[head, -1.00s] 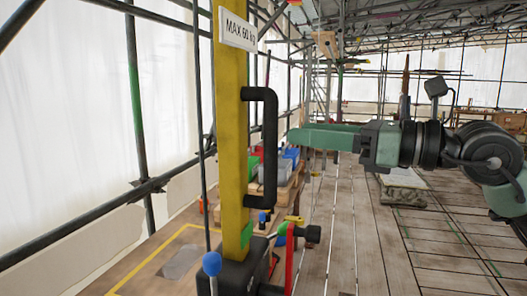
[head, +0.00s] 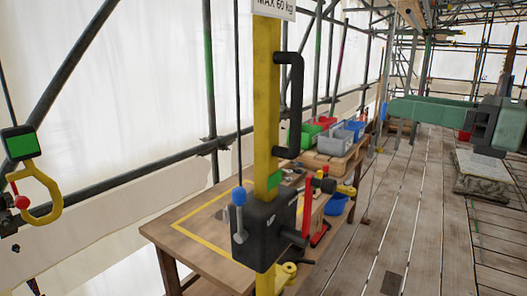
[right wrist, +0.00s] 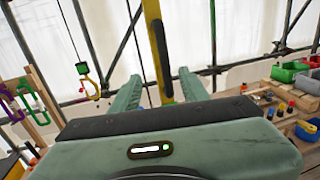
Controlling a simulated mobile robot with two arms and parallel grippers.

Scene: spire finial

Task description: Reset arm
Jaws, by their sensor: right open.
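My right gripper (head: 392,108) shows at the right of the head view, its green fingers pointing left across the walkway, with nothing seen in it. In the right wrist view its two green fingers (right wrist: 157,88) stand wide apart, open and empty. A yellow post (right wrist: 156,45) shows upright beyond the gap between them. In the head view the yellow post (head: 266,100) stands left of the gripper, clearly apart from it, with a black handle (head: 295,105) on its side. My left gripper is in neither view.
Behind is a wooden table (head: 185,222), with several coloured bins (head: 345,133) farther back. A yellow hook (head: 45,190) hangs at the left. The plank walkway (head: 415,210) is mostly clear.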

